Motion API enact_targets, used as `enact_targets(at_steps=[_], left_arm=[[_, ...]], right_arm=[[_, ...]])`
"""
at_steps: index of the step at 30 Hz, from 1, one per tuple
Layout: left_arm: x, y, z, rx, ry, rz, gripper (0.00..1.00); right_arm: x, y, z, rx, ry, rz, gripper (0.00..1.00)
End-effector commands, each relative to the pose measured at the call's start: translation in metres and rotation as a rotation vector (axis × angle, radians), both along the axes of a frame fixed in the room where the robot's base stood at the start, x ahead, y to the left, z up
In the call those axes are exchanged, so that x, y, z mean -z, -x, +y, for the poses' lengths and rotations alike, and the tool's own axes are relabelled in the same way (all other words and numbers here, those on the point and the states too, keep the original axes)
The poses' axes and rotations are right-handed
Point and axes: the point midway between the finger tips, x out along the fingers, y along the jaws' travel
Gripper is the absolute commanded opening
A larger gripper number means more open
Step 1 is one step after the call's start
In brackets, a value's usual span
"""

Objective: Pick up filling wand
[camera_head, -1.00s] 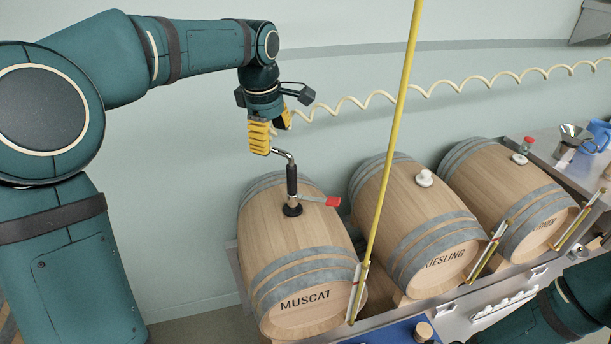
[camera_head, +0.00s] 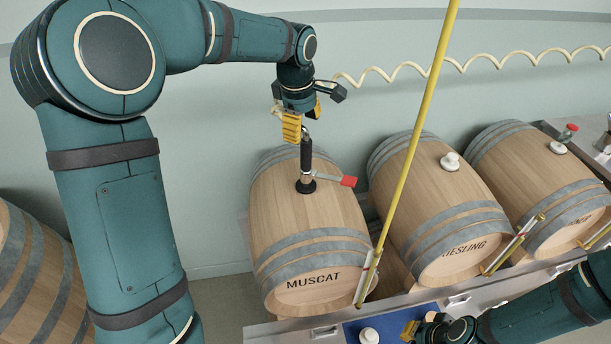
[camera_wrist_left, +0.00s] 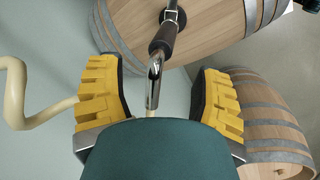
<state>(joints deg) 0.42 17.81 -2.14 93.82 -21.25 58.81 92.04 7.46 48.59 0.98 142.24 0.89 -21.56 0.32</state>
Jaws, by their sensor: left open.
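The filling wand (camera_head: 306,155) stands upright in the top of the MUSCAT barrel (camera_head: 310,225). It has a black grip, a red-tipped lever (camera_head: 348,181) and a bent chrome upper end. My left gripper (camera_head: 303,118) is open at the wand's upper end. In the left wrist view, the wand's chrome tube (camera_wrist_left: 154,75) reaches between the spread yellow fingers (camera_wrist_left: 158,98), with gaps on both sides; its black grip lies beyond the fingertips. My right gripper (camera_head: 412,328) shows only partly at the bottom, near a blue mat; its jaw opening is unclear.
A cream coiled hose (camera_head: 460,66) runs along the wall to behind my left gripper. A long yellow rod (camera_head: 420,133) slants up before the barrels. The RIESLING barrel (camera_head: 430,200) and a third barrel stand to the right. A white bung (camera_head: 369,336) sits on the blue mat (camera_head: 400,322).

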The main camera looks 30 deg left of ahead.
Motion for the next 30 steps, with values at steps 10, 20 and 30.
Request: enact_targets(at_steps=[10, 20, 30], left_arm=[[0.045, -0.006, 0.0, 0.001, 0.0, 0.002, 0.66], [0.05, -0.007, 0.0, 0.001, 0.0, 0.001, 0.66], [0.05, -0.007, 0.0, 0.0, 0.0, 0.001, 0.0]], right_arm=[[0.005, 0.0, 0.0, 0.0, 0.001, 0.0, 0.0], [0.005, 0.0, 0.0, 0.0, 0.001, 0.0, 0.0], [0.005, 0.0, 0.0, 0.0, 0.001, 0.0, 0.0]])
